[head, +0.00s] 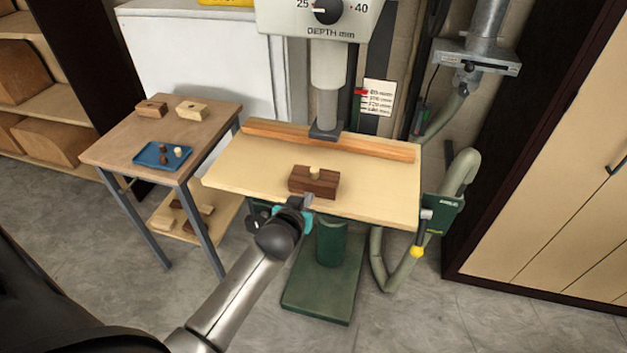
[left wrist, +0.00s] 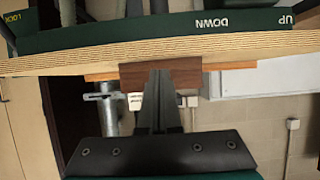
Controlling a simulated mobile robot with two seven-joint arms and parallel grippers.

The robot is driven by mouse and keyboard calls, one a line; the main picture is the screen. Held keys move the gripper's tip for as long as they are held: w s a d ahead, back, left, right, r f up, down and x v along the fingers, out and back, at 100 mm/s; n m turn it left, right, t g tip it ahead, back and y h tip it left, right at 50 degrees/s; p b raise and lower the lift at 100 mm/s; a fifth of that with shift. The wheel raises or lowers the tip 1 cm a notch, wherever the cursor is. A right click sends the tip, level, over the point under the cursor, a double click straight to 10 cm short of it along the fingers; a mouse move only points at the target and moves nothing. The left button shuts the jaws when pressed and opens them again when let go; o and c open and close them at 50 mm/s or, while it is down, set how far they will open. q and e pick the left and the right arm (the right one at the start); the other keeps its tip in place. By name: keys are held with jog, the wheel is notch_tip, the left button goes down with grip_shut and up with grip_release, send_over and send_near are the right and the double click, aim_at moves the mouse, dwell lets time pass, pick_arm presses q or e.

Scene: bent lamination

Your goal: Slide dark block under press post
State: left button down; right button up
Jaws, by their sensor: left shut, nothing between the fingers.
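The dark block (head: 300,182) is a brown wooden block with a pale peg (head: 315,173) standing in its top. It sits on the pale press table (head: 241,172), near the front edge. The press post (head: 326,98) is a grey column with a dark flat foot (head: 325,132), behind the block near the back fence. My left gripper (head: 305,201) is shut and empty at the block's front face. In the left wrist view its closed fingers (left wrist: 158,85) overlap the dark block (left wrist: 187,76); I cannot tell whether they touch. My right gripper is out of view.
A wooden fence (head: 375,149) runs along the table's back. A side table (head: 110,150) at left holds a blue tray (head: 150,160) and two blocks. A green lever bracket (head: 440,212) with a yellow knob is at the right edge. Bare table lies between block and foot.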

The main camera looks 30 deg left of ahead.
aim_at(312, 182)
pick_arm(q)
jog(key=shift+w, duration=0.15)
